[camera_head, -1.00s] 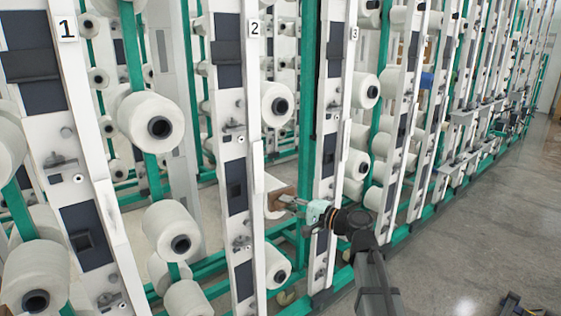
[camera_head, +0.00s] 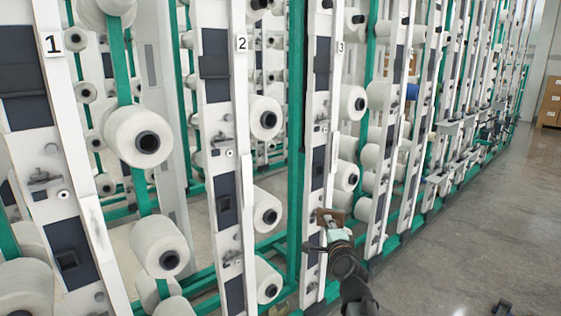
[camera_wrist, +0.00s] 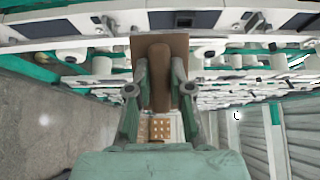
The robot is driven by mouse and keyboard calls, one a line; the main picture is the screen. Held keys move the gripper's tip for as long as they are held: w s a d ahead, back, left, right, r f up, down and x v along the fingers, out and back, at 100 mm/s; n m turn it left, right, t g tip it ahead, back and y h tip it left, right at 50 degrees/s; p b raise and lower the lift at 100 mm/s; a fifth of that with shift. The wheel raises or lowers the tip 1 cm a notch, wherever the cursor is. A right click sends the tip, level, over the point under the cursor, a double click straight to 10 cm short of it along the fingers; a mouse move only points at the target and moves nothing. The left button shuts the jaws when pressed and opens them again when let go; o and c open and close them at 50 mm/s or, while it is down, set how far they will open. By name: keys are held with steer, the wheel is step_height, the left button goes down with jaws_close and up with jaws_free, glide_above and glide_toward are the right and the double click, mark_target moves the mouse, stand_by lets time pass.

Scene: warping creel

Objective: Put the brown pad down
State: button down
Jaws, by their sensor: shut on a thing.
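The brown pad (camera_wrist: 140,44) is a flat square plate with a brown grip piece (camera_wrist: 160,80) on its near side. My gripper (camera_wrist: 161,88) is shut on that grip piece, with a finger on each side of it in the wrist view. In the head view my gripper (camera_head: 335,232) holds the brown pad (camera_head: 322,215) in front of the creel post numbered 3 (camera_head: 318,150). I cannot tell whether the pad touches the post.
Posts numbered 1 (camera_head: 60,110) and 2 (camera_head: 222,120) stand at the left, with white yarn bobbins (camera_head: 139,137) between them. Cardboard boxes (camera_head: 551,102) stand at the far right.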

steer(key=shift+s+d+r+m+h, duration=0.55)
steer(key=shift+s+d+r, duration=0.2)
steer(key=shift+s+d, duration=0.2)
steer(key=shift+s+h, duration=0.25)
steer(key=shift+s, duration=0.45)
step_height(320, 180, up, 14)
steer(key=p, duration=1.5)
glide_above(333, 216)
steer(key=s, duration=0.6)
steer(key=shift+a, duration=0.1)
